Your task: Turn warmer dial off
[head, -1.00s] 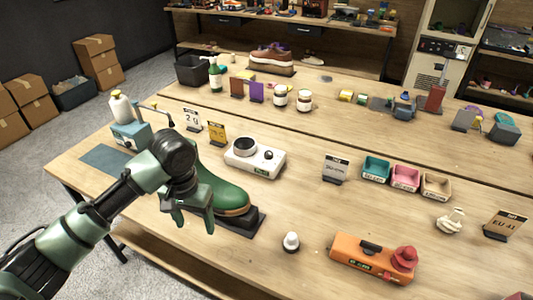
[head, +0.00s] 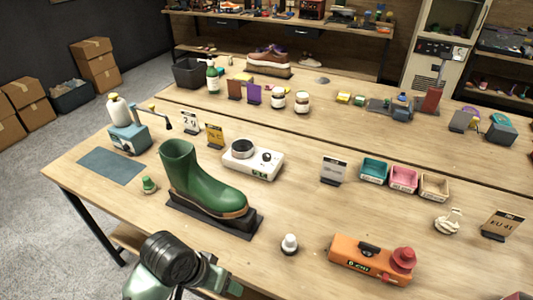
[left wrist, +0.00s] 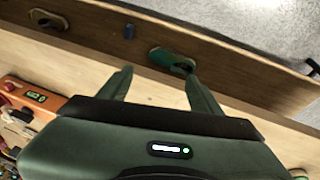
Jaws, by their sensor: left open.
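The warmer (head: 252,160) is a white box with a round dark-topped plate (head: 243,147) and a small dark dial (head: 266,157) on its right side. It stands mid-table behind the green boot; which way the dial points is too small to tell. My left gripper (head: 222,281) is at the near table edge, low in the head view, well apart from the warmer. In the left wrist view its two fingers (left wrist: 158,74) are spread with nothing between them, over the table's edge. The warmer is not in the left wrist view. My right gripper is not in view.
The green boot (head: 200,180) on its black stand (head: 215,221) is between my left gripper and the warmer. A small green-capped bottle (head: 149,185), a white-capped jar (head: 289,245) and an orange device (head: 371,260) stand nearby.

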